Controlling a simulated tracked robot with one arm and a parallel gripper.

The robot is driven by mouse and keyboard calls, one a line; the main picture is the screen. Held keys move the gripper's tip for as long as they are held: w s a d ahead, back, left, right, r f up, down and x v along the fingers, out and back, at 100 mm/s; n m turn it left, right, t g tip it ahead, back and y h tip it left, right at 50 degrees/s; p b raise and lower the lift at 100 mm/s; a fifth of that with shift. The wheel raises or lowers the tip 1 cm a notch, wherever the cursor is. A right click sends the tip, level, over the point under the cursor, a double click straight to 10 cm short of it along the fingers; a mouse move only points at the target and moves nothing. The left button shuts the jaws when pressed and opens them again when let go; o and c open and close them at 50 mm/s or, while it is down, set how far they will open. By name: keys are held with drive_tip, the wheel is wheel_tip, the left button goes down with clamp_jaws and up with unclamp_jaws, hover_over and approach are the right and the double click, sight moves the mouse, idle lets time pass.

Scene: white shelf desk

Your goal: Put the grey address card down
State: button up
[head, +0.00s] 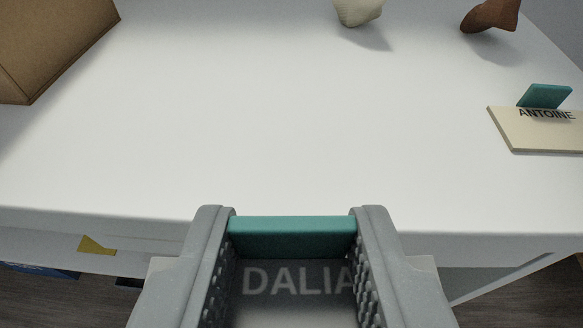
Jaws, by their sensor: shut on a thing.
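My gripper (293,240) is at the bottom middle of the head view, in front of the desk's front edge. It is shut on the teal grip (293,238) of the grey address card (260,304). The card reads "DALIA" in pale letters, and the right end of the word meets the right finger. The fingers hide parts of the card, and its lower part is cut off by the frame. The white desk (280,140) lies beyond the gripper.
A cream card (540,134) reading "ANTOINE", with a teal grip (545,95), lies at the right. A cardboard box (50,40) stands at the back left. A pale object (358,12) and a brown object (490,16) are at the back. The desk's middle is clear.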

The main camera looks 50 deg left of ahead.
drive_tip(key=w+d+f+m+t+h, duration=0.2)
drive_tip(key=w+d+f+m+h, duration=0.15)
drive_tip(key=w+d, duration=0.45)
drive_tip(key=w+d+f+m+t+h, duration=0.1)
drive_tip(key=w+d+f+m+h, duration=0.3)
drive_tip(key=d, duration=0.8)
drive_tip(key=w+d+f+m+t+h, duration=0.25)
drive_tip(key=w+d+f, duration=0.35)
drive_tip(key=d, duration=0.4)
wheel_tip(320, 180, up, 14)
drive_tip(key=w+p, duration=0.1)
drive_tip(key=p, duration=1.2)
drive_tip(key=r+v, duration=0.1)
drive_tip(key=v, duration=0.5)
drive_tip(key=shift+a+h, duration=0.4)
drive_tip(key=shift+a, duration=0.1)
drive_tip(key=shift+w+d+g, duration=0.1)
drive_tip(key=shift+g, duration=0.15)
